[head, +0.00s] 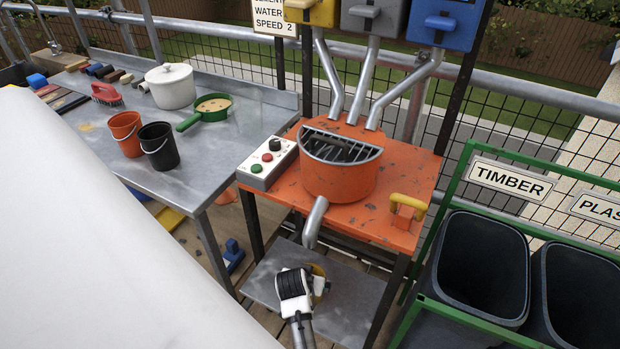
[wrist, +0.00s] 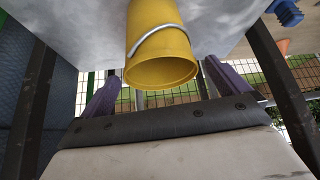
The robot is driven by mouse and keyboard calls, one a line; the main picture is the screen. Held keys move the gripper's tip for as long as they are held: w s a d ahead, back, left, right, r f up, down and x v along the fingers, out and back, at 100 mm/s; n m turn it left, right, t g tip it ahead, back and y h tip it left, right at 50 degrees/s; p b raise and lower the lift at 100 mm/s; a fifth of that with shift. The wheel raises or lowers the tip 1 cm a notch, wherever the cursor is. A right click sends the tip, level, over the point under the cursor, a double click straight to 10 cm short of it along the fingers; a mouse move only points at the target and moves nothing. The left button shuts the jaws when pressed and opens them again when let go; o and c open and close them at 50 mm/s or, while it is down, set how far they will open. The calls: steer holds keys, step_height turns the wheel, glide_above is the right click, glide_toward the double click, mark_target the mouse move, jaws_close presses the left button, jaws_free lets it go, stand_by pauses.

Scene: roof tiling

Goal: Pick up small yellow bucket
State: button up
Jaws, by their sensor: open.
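The small yellow bucket (wrist: 160,45) stands on the grey metal lower shelf under the orange mixer. In the wrist view, which looks inverted, its mouth points down the picture and a metal handle lies across its side. In the head view, only a yellow piece of the bucket (head: 318,269) shows behind my wrist. My gripper (wrist: 160,88) is open, with one purple finger on each side of the bucket's rim in the picture. It holds nothing. Whether the fingers reach beside the bucket or stop short of it I cannot tell.
The orange mixer table (head: 400,232) stands above the shelf (head: 258,289), its dark legs on both sides. The spout (head: 315,222) hangs just above my gripper. A grey workbench (head: 222,150) is at left; green-framed bins (head: 484,268) are at right.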

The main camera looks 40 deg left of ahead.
steer(key=shift+p+x, duration=0.4)
steer(key=shift+x, duration=2.35)
steer(key=shift+r, duration=0.15)
steer(key=c, duration=1.2)
